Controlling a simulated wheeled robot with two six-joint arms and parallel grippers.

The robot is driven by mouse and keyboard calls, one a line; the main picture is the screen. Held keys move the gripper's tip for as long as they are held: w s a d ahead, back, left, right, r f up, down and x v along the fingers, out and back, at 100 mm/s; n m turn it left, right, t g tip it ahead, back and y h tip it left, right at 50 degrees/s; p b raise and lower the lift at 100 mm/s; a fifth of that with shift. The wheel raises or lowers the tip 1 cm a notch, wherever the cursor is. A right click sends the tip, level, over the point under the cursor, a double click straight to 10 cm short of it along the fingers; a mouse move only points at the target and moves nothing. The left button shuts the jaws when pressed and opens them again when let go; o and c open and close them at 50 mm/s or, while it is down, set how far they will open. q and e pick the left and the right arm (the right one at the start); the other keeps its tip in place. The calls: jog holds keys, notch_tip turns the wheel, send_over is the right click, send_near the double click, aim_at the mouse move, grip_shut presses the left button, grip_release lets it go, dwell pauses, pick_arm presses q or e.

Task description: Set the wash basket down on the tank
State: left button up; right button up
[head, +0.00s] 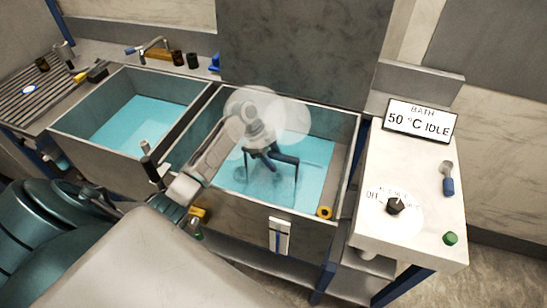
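The tank (341,172) is the grey-walled basin at centre, with blue-green liquid inside. My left arm comes in from the lower left over its front rim. My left gripper (271,170) is above the liquid, within the tank's outline. Two thin dark upright prongs hang there from a dark crossbar, well apart. I cannot tell if they are bare fingers or part of something held. Clear round shapes surround the wrist. A darker patch shows in the liquid below. I cannot make out a wash basket with certainty. My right gripper is not in view.
A second basin (130,120) with liquid adjoins on the left. A white control box (420,190) with a dial (395,205) and a bath sign (420,121) stands on the right. A grey panel rises behind the tank.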

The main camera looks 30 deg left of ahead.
pick_arm(q)
jog(key=shift+a+r, duration=0.15)
jog(key=shift+r, duration=0.15)
jog(key=p+v, duration=0.7)
jog(key=v, duration=0.3)
jog(key=shift+s+a+r+p, duration=0.1)
jog(key=shift+a+r+p, duration=0.3)
jog(key=shift+r+p, duration=0.15)
